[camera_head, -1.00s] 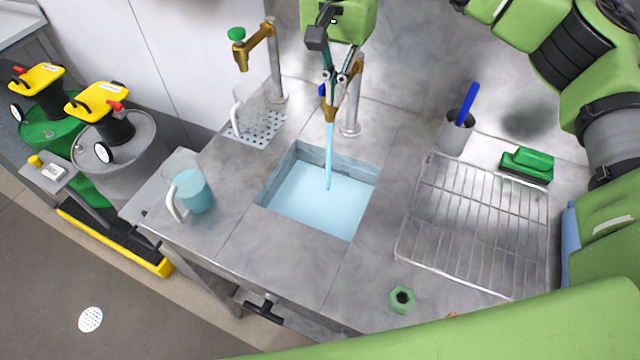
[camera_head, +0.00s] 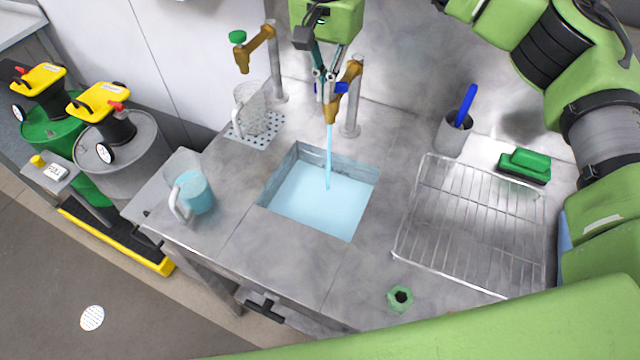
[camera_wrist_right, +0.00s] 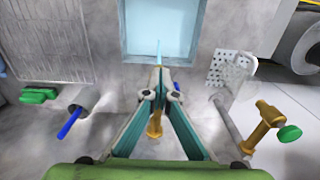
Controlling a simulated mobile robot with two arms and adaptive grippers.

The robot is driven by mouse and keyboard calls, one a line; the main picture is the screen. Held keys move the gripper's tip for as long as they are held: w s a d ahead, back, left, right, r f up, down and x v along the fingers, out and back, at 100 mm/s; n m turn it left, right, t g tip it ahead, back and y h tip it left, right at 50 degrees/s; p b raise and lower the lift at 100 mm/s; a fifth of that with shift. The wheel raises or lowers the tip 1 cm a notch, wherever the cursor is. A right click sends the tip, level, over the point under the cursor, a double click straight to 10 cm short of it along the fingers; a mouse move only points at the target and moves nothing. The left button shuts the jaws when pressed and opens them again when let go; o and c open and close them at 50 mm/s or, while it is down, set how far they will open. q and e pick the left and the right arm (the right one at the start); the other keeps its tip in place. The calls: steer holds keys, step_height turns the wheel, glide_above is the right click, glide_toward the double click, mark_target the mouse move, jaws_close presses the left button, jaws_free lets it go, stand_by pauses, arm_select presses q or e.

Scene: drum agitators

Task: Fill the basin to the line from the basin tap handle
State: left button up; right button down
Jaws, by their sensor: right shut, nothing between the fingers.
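The basin (camera_head: 283,165) is sunk in the grey counter and holds light blue water (camera_head: 318,200); some wall shows above the water. I cannot make out the fill line. The brass basin tap (camera_head: 352,72) stands behind it, and a thin blue stream (camera_head: 329,150) runs from its spout into the basin. The blue tap handle (camera_head: 341,87) shows at the spout, partly hidden by my right gripper (camera_head: 326,92). That gripper is shut and empty, pointing down at the tap; whether it touches the handle is unclear. It also shows in the wrist view (camera_wrist_right: 159,92). My left gripper is out of view.
A second brass tap (camera_head: 256,42) with a green handle stands left, above a clear jug (camera_head: 250,110). A jug of blue liquid (camera_head: 190,192) is front left. A wire rack (camera_head: 470,225), cup with blue brush (camera_head: 452,135), green scrubber (camera_head: 525,165) and green nut (camera_head: 399,299) lie right.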

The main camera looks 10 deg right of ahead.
steer(key=shift+w+a, duration=0.35)
steer(key=shift+p, duration=0.3)
steer(key=r+p, duration=0.1)
steer(key=r, duration=0.1)
steer(key=r+p, duration=0.4)
steer(key=shift+w+a, duration=0.15)
steer(key=shift+w, duration=0.2)
steer(key=shift+f, duration=0.15)
stand_by(0.3)
